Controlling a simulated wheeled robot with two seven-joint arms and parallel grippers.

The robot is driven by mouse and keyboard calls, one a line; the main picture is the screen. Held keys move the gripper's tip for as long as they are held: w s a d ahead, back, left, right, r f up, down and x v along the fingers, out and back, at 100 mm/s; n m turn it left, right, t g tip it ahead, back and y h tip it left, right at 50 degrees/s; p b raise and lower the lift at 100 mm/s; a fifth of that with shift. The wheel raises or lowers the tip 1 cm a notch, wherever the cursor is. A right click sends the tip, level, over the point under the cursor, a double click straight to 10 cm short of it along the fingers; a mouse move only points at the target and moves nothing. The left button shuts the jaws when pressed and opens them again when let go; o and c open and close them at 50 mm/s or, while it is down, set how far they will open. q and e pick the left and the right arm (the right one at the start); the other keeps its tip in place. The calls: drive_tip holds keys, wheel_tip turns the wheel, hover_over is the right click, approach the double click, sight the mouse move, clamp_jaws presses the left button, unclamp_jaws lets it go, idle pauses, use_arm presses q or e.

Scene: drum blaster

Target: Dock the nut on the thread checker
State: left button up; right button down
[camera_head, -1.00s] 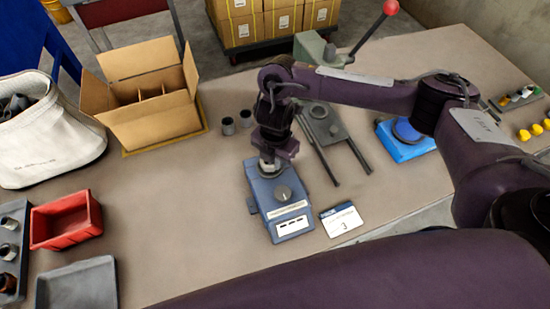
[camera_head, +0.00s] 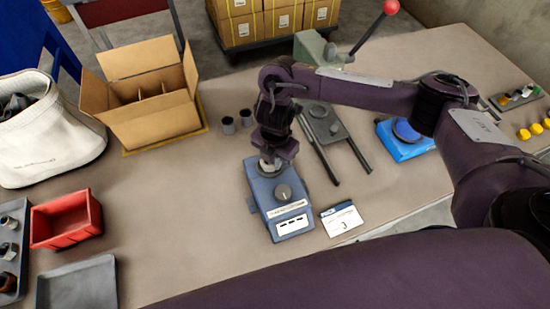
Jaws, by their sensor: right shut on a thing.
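The thread checker is most likely the blue-grey box (camera_head: 279,200) with a dark knob and a white label, standing on the table in the middle. My right gripper (camera_head: 269,160) points down over the far end of this box. It is shut on a small light-coloured piece, probably the nut, right at the box's top. The jaws hide most of the piece, and I cannot tell whether it touches the box or sits just above it. My left gripper does not show; a large dark purple arm link of mine crosses the bottom edge.
A white card (camera_head: 341,219) lies right of the box. A grey fixture with two rods (camera_head: 330,133) and a blue device (camera_head: 404,140) stand farther right. The table left of the box is clear.

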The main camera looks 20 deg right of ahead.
drive_tip(key=shift+f, duration=0.45)
drive_tip(key=c, duration=1.8)
unclamp_jaws()
wheel_tip(320, 180, up, 11)
drive_tip(key=p, duration=1)
